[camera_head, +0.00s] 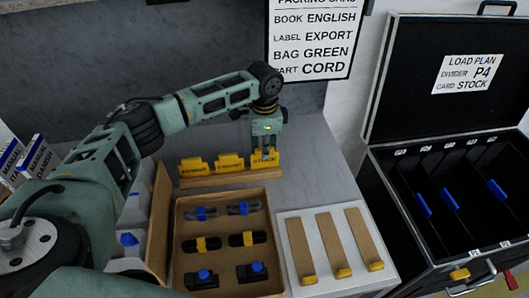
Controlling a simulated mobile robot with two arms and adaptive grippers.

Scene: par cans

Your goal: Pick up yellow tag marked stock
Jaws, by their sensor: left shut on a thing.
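Three yellow tags stand in a row in a wooden rack (231,177) on the grey table: a left tag (194,167), a middle tag (230,162) and a right tag (258,161). Their small dark print is too blurred to read surely. My left gripper (265,153) points down at the right end of the rack and is shut on the right tag, partly covering it. This tag is still at the rack; whether it is lifted clear of its slot I cannot tell. My right gripper is not in view.
An open brown box (178,240) holds several clips and small black parts. A white tray (297,258) bears three brown strips with yellow ends. An open black case (402,213) with blue-tabbed dividers and a load plan stands right. Booklets (38,160) stand left.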

